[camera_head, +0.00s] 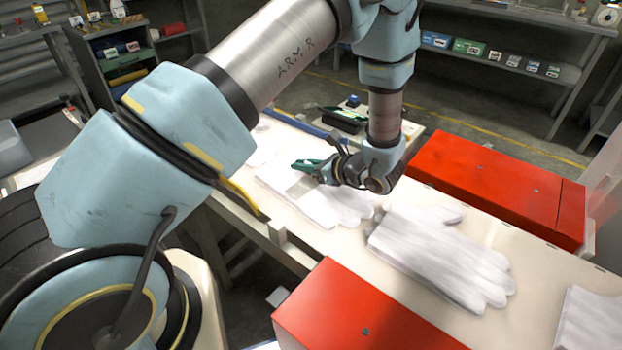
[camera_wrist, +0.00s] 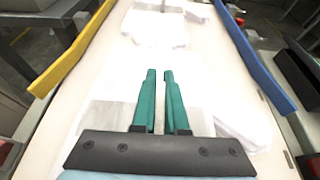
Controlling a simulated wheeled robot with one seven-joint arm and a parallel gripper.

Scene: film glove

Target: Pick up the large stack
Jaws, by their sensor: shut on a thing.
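A stack of white gloves (camera_head: 315,205) lies on the pale belt under my gripper (camera_head: 307,165); its fingers point down the belt to the left. In the wrist view the green fingers (camera_wrist: 159,75) are close together over white material (camera_wrist: 205,100), shut on the glove stack. The edge they grip is washed out by glare. A thick-looking stack of white gloves (camera_head: 440,255) lies to the right on the belt, apart from my gripper. Another white stack (camera_head: 592,325) is cut off at the right edge.
Red boxes stand on both sides of the belt, one behind (camera_head: 495,185) and one in front (camera_head: 360,315). A yellow rail (camera_wrist: 70,50) and a blue rail (camera_wrist: 255,65) flank the belt. More white gloves (camera_wrist: 155,28) lie farther along it. Shelves line the back.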

